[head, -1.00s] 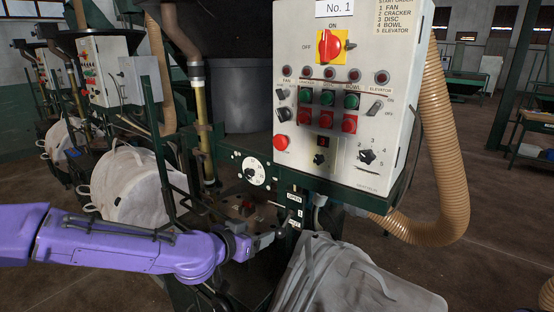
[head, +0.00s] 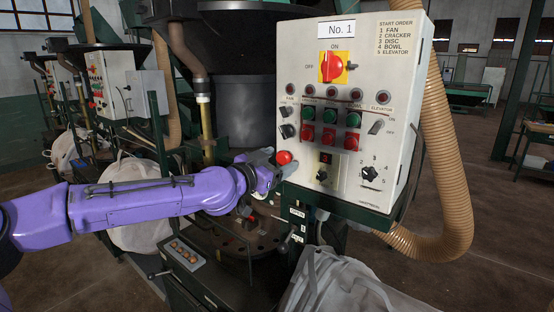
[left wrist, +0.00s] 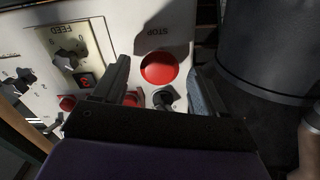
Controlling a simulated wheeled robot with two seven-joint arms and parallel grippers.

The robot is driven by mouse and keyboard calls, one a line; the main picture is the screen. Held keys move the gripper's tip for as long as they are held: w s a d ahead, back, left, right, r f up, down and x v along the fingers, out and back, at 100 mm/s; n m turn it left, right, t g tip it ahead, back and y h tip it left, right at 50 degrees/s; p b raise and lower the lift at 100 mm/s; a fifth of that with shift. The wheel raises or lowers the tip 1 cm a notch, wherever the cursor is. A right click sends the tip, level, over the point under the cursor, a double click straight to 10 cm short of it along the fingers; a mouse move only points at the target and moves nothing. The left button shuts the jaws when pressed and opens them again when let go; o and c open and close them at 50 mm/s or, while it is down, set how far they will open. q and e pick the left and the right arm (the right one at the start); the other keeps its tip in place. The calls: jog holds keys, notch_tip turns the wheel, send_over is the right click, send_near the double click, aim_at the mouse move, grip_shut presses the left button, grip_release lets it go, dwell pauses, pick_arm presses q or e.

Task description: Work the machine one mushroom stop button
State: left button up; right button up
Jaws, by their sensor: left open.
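The machine one control panel (head: 350,80) is a pale box labelled "No. 1". The red mushroom stop button (head: 284,157) sits low on its left edge. In the left wrist view the round red button (left wrist: 159,69) lies under the word "STOP", between and beyond my open fingers. My left gripper (head: 268,160) is open and close to the left of the button in the head view; I cannot tell whether it touches. In the left wrist view the gripper (left wrist: 160,82) holds nothing. My right gripper is not in view.
Green buttons (head: 329,116), red buttons (head: 329,137) and a red rotary switch (head: 332,67) are on the same panel. A tan hose (head: 452,170) hangs to its right. A white bulk bag (head: 335,285) is below. Other similar machines stand at the left.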

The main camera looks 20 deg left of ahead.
pick_arm(q)
jog(key=shift+w+d, duration=0.1)
grip_shut()
jog(key=shift+s+f, duration=0.1)
jog(key=shift+s, duration=0.25)
jog(key=shift+s+a, duration=0.15)
jog(key=shift+a, duration=0.05)
jog(key=shift+c, duration=0.4)
grip_release()
jog(key=shift+o, duration=0.4)
jog(key=shift+s+a, duration=0.1)
jog(key=shift+s, duration=0.1)
